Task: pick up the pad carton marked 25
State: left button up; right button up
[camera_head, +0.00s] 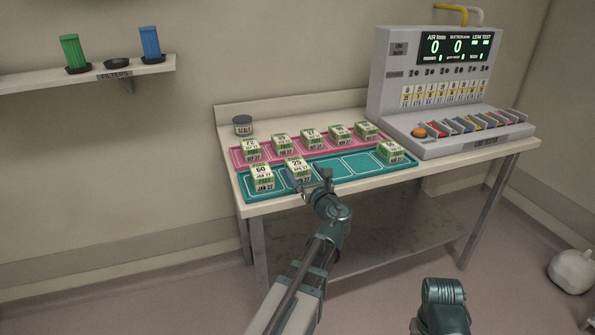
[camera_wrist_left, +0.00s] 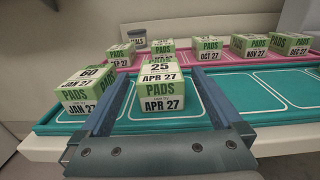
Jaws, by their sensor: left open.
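The pad carton marked 25 (camera_head: 297,168) is a green and white box labelled PADS, APR 27. It stands upright on the teal tray (camera_head: 344,183), right of the carton marked 60 (camera_head: 263,178). My left gripper (camera_head: 314,180) is open and empty, at the near right side of carton 25 in the head view. In the left wrist view, carton 25 (camera_wrist_left: 161,88) shows between the two spread fingers, with space on both sides. I cannot tell how far the fingertips reach along it. My right gripper is not in view.
Carton 60 (camera_wrist_left: 87,88) is close outside the left finger. A pink tray (camera_head: 312,158) behind holds several pad cartons. Another carton (camera_head: 391,152) stands at the teal tray's right end; its middle slots are empty. A leak tester (camera_head: 388,88) stands at the right.

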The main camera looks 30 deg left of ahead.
aim_at(298, 163)
pick_arm(q)
jog(key=shift+a, duration=0.1)
jog(key=x, duration=0.5)
jog(key=shift+f, duration=0.15)
jog(key=c, duration=1.5)
